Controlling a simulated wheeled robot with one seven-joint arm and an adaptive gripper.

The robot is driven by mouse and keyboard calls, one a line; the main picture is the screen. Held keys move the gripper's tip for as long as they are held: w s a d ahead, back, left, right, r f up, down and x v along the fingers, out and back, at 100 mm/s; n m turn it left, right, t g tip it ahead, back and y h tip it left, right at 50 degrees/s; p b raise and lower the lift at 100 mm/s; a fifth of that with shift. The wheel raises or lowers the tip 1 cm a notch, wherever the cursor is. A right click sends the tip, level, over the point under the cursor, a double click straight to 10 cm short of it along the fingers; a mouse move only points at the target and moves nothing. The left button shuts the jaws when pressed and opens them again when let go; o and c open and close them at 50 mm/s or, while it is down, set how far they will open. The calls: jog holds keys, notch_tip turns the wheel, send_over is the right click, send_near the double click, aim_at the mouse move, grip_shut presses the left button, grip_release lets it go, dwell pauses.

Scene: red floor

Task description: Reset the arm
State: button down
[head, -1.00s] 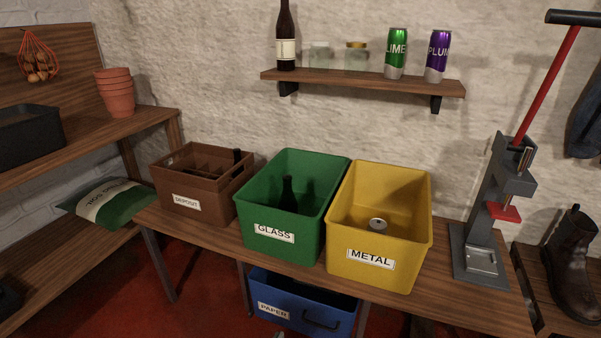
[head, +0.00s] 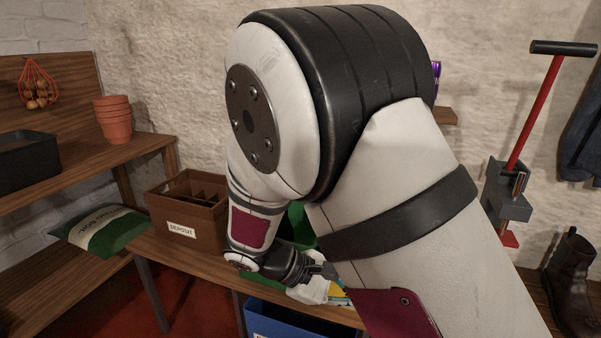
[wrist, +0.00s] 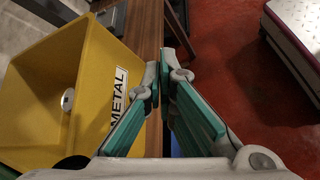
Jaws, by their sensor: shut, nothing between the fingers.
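My arm fills the middle of the head view, with my gripper (head: 322,288) low in front of the bench, partly hidden by the arm. In the wrist view my gripper (wrist: 163,72) is shut and empty, its green-padded fingers beside the front of the yellow METAL bin (wrist: 90,105). That bin holds a can (wrist: 68,99). In the head view my arm hides most of the METAL bin and most of the green GLASS bin (head: 296,228).
The bench (head: 190,256) also carries the brown DEPOSIT crate (head: 187,212). The blue PAPER bin (head: 290,320) is below. Red floor (wrist: 240,75) lies open in front.

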jog(key=s+d+r+m+g+y, duration=0.2)
jog(key=s+d+r+m+y, duration=0.6)
jog(key=s+r, duration=0.55)
jog(key=s+r+m+t+y, duration=0.1)
jog(key=s+m+t+y, duration=0.2)
jog(key=s, duration=1.2)
notch_tip(320, 180, up, 31)
jog(key=t+p, duration=0.3)
jog(key=p, duration=2.6)
jog(key=shift+d+m, duration=0.3)
jog(key=shift+s, duration=0.1)
